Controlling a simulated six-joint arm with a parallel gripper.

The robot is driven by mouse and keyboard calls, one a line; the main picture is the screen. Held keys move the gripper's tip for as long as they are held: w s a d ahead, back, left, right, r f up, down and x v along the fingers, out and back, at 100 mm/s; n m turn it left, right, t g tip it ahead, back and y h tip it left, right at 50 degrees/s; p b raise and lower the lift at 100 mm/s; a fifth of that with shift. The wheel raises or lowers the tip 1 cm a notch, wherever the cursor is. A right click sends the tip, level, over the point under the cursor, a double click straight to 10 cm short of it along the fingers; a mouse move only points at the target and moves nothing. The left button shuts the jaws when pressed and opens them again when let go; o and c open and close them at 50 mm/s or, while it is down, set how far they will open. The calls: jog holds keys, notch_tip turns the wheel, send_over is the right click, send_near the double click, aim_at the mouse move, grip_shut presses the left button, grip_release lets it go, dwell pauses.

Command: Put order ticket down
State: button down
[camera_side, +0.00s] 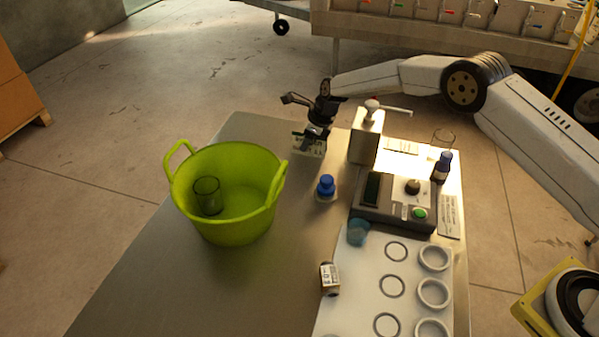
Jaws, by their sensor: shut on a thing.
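My gripper (313,139) is over the far end of the metal table, left of the beige box with a pump top. It is shut on the order ticket (308,149), a small pale card with dark marks. The ticket shows just below the fingers and is partly hidden by them. I cannot tell whether the ticket touches the table.
A green tub (228,226) with a glass inside stands on the table's (283,260) left. A blue-capped bottle (326,187), a grey device (395,200), the beige box (365,140), a white ringed board (365,290) and a labelled jar (329,279) stand nearby.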

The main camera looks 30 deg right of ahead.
jog(key=shift+c, duration=2)
grip_release()
jog(key=shift+r, duration=0.1)
jog(key=shift+v, duration=6)
jog(key=s+d+n+h, duration=0.1)
jog(key=s+d+n, duration=0.1)
jog(key=s+n, duration=0.7)
jog(key=s+d+n+h, duration=0.1)
jog(key=s+d+n, duration=0.2)
jog(key=s+n, duration=0.6)
jog(key=s+d+n+h, duration=0.1)
jog(key=s+d+n, duration=0.1)
jog(key=s+n, duration=0.7)
jog(key=shift+s+d+g, duration=0.25)
jog(key=shift+s+g, duration=0.05)
jog(key=shift+s, duration=3.25)
